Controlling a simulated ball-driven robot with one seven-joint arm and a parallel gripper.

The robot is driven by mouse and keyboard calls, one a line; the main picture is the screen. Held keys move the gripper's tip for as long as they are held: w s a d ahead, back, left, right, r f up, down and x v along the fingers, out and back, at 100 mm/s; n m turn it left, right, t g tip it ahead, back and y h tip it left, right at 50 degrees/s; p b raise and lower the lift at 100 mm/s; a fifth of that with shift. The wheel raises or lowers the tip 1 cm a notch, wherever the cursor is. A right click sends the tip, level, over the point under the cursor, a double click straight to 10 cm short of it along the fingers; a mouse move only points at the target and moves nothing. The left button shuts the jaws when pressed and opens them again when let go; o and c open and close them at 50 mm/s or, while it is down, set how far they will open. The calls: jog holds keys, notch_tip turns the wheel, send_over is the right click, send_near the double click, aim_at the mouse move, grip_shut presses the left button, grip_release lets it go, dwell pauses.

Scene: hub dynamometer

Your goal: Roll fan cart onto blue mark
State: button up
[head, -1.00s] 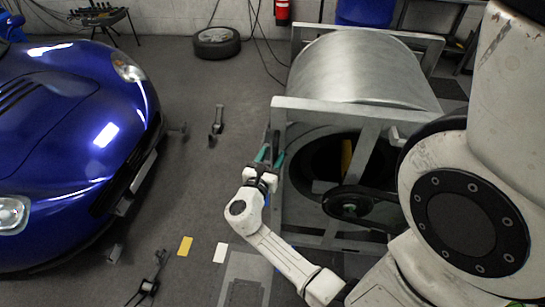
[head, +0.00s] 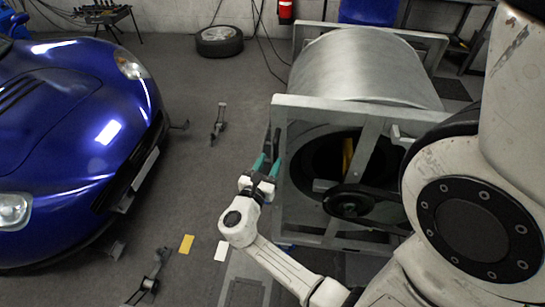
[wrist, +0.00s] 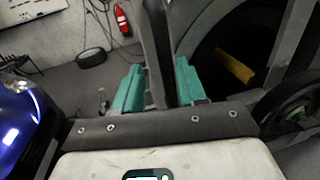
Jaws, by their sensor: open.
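My gripper (head: 266,164) is in the head view, at the left front edge of the metal roller frame. Its teal fingers are apart. In the wrist view, a dark upright bar (wrist: 156,50) stands between the two teal fingers (wrist: 158,90); I cannot tell whether they touch it. The bar may be a handle of the fan cart, but no whole cart can be made out. A blue mark is not clearly visible on the floor. A yellow mark (head: 186,244) and a white mark (head: 221,251) lie left of my forearm.
The roller frame (head: 350,109) with its big drum (head: 365,70) blocks the right. A blue car (head: 70,130) fills the left. Strap fittings (head: 218,122) lie on the floor between, and a loose tire (head: 219,41) lies at the back. Open grey floor runs between car and frame.

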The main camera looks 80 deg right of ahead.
jog(key=a, duration=0.7)
jog(key=shift+w+b, duration=0.4)
jog(key=shift+w, duration=0.05)
jog(key=s+a+f+m+y, duration=0.55)
jog(key=m+y, duration=0.35)
jog(key=m, duration=0.2)
jog(key=a+f+m+t+y, duration=0.1)
jog(key=a+m+t+y, duration=0.2)
jog(key=a, duration=0.9)
jog(key=m+y, duration=0.3)
jog(key=y, duration=0.2)
jog(key=shift+s+y, duration=0.3)
jog(key=shift+a, duration=0.1)
